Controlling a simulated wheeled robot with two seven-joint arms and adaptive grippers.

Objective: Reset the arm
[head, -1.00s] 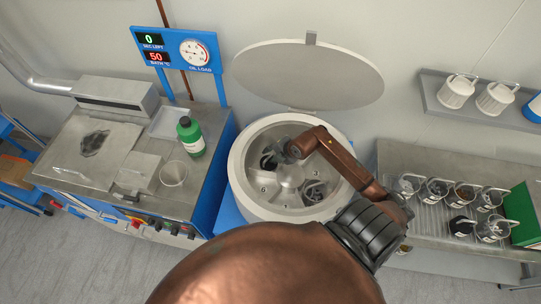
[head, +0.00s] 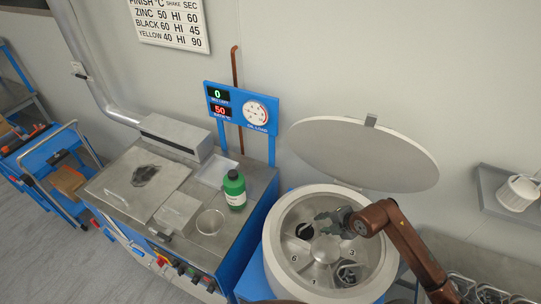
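My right arm, copper-brown, comes in from the lower right in the head view. Its dark grey gripper (head: 326,219) hangs over the open round spinner drum (head: 281,232), above the upper part of its inside. The fingers are small and seen from above, so I cannot tell whether they are open or shut. A dark item (head: 304,231) lies in the drum just left of the gripper; I cannot tell if they touch. A small basket (head: 348,274) sits in the lower part of the drum. My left gripper is not in view.
The drum's round lid (head: 365,155) stands raised behind it. At left, a steel bench holds a green bottle (head: 234,190) and a clear beaker (head: 210,221). A blue gauge panel (head: 242,108) shows 0 and 50.

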